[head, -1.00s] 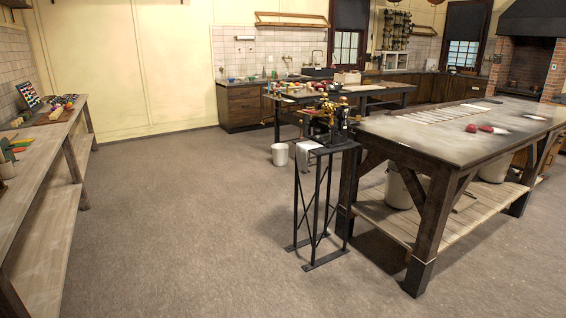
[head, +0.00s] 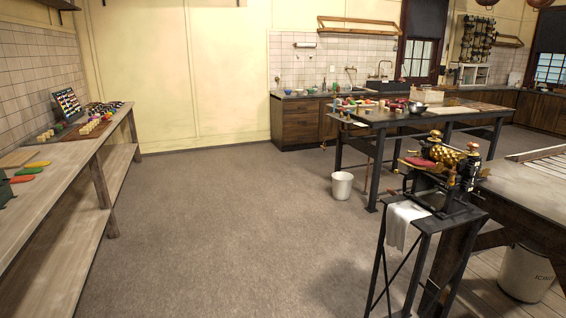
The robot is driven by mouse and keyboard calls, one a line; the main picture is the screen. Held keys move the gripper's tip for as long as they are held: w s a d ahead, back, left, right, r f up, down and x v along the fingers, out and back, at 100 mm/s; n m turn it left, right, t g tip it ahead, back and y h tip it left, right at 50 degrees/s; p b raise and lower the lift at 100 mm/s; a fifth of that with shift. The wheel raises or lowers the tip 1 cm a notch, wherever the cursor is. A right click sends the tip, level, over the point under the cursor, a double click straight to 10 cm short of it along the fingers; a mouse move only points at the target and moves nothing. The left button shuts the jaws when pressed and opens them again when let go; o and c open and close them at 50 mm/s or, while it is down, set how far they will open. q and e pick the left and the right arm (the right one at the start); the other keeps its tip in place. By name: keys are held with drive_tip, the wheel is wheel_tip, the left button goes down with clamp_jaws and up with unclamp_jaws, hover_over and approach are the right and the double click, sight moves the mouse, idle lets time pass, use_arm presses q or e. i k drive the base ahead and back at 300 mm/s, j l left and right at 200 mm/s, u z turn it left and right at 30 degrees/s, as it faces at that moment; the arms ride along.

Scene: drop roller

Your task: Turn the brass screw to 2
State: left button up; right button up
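The drop roller machine (head: 446,168) stands on a black metal stand (head: 425,222) at the right in the head view. It has brass rollers and dark upright parts. The brass screw is too small to tell apart from the other brass parts, and its setting cannot be read. Neither of my grippers shows in the head view.
A large worktable (head: 525,192) stands right beside the stand. A white cloth (head: 403,222) hangs on the stand. A white bucket (head: 342,185) is on the floor beyond. A long wooden bench (head: 60,165) runs along the left. The floor (head: 240,230) between is clear.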

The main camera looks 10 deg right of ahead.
sight(434, 133)
drive_tip(key=i+z, duration=0.2)
drive_tip(key=i, duration=0.3)
drive_tip(key=i+j+z, duration=0.2)
drive_tip(key=i, duration=0.3)
drive_tip(key=i+z, duration=0.2)
drive_tip(key=i, duration=0.3)
drive_tip(key=i+j+z, duration=0.2)
drive_tip(key=i, duration=0.25)
drive_tip(key=j, duration=0.1)
